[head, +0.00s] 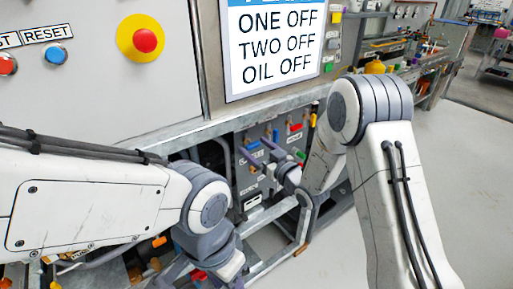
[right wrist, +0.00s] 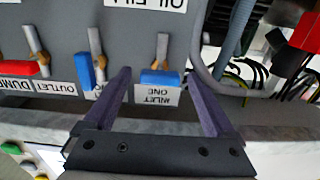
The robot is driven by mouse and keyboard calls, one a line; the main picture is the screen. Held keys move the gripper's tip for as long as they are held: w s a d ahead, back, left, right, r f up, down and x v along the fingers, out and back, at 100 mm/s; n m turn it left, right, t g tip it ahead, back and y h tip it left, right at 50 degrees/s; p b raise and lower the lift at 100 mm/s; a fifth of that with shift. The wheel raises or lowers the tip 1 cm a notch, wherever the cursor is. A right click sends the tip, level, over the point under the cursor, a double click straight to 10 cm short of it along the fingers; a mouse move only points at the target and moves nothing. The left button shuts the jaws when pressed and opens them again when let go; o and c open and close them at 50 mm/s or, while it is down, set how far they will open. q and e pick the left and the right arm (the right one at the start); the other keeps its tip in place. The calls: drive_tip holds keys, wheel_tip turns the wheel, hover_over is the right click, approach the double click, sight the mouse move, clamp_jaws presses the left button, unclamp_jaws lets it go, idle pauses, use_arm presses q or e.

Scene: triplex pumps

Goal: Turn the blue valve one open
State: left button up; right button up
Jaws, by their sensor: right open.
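In the right wrist view, which is upside down, blue valve one (right wrist: 160,78) has its handle lying crosswise to its pipe, above an upside-down label reading INLET ONE. My right gripper (right wrist: 160,95) is open, with its two dark purple fingers on either side of this valve and apart from the handle. In the head view my right gripper (head: 257,155) reaches toward the grey valve panel, beside the blue handle (head: 253,145). My left arm crosses the left side of the head view, but its fingers do not show.
A second blue valve (right wrist: 85,72), turned along its pipe, sits just outside the left finger in the wrist view. A red handle (right wrist: 20,68) is farther left. A metal frame rail (right wrist: 270,145) runs near the fingers. A screen (head: 277,45) reads ONE OFF, TWO OFF, OIL OFF.

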drive_tip(key=shift+c, duration=0.3)
drive_tip(key=c, duration=1.3)
drive_tip(key=shift+f+n+b, duration=0.15)
drive_tip(key=shift+n+b, duration=0.45)
drive_tip(key=shift+b, duration=0.3)
drive_tip(key=n+b, duration=1.5)
drive_tip(key=b, duration=0.4)
drive_tip(key=shift+s+f, duration=0.1)
drive_tip(key=shift+f, duration=0.05)
drive_tip(key=shift+n+b, duration=0.9)
drive_tip(key=shift+b, duration=0.05)
drive_tip(key=shift+r, duration=0.2)
drive_tip(key=o, duration=1.4)
drive_tip(key=shift+a, duration=0.1)
drive_tip(key=shift+c, duration=0.2)
